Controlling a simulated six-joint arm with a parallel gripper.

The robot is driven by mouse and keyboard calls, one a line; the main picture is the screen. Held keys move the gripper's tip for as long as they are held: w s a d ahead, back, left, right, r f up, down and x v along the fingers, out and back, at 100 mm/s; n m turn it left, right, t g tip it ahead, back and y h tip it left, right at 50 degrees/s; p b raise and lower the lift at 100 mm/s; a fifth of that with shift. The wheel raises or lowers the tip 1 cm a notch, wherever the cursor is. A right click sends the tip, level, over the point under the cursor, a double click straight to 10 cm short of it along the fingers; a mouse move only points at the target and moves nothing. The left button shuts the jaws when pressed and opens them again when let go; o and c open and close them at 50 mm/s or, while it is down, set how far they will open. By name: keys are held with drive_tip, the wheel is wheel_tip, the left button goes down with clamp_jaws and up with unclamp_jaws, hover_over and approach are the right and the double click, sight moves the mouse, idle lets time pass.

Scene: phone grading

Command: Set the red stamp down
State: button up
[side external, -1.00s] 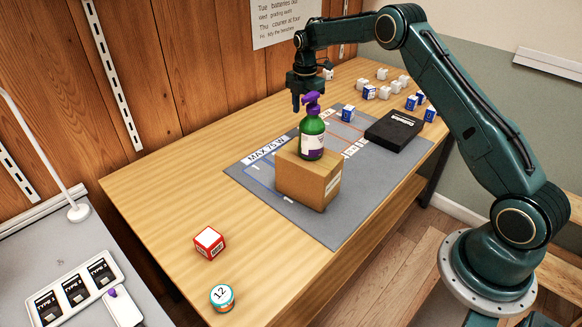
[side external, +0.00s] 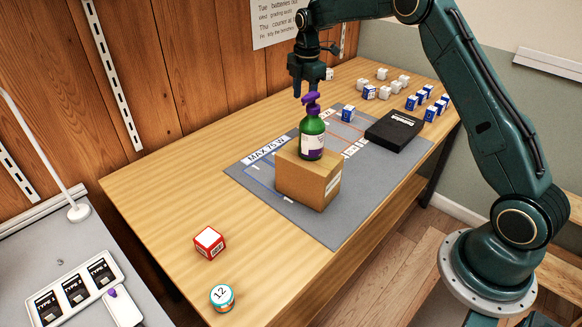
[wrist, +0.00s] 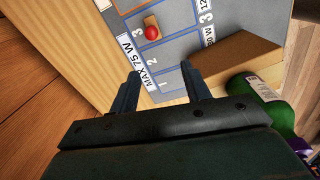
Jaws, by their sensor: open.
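The red stamp (wrist: 151,32), a red round knob on a pale wooden block, stands on the grey printed mat (wrist: 180,45) near a digit 3 in the wrist view. I cannot make it out in the side view. My gripper (side external: 308,91) is open and empty, above and behind the green bottle there. In the wrist view its two fingers (wrist: 160,75) are spread apart, with the stamp beyond the fingertips and apart from them.
A cardboard box (side external: 308,184) stands on the mat with a green, purple-topped bottle (side external: 312,138) on it, close to my gripper. A black case (side external: 394,130) and several small boxes (side external: 420,98) lie farther right. The table's left part is mostly clear.

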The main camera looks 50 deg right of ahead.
drive_tip(key=s+a+r+m+t, duration=0.1)
drive_tip(key=s+a+r+m, duration=0.35)
drive_tip(key=s+r, duration=0.45)
drive_tip(key=s+a+r+m+t, duration=0.2)
drive_tip(key=s+a+r+m, duration=0.25)
drive_tip(key=s+r, duration=0.4)
drive_tip(key=s+a+f+m+t, duration=0.1)
drive_tip(key=s+a+m, duration=0.1)
drive_tip(key=s, duration=0.9)
drive_tip(key=s+a+f+m+t, duration=0.1)
drive_tip(key=s+m, duration=0.4)
drive_tip(key=s, duration=0.6)
drive_tip(key=a+f, duration=0.1)
drive_tip(key=a, duration=0.1)
drive_tip(key=shift+a+f, duration=0.15)
drive_tip(key=shift+a, duration=0.2)
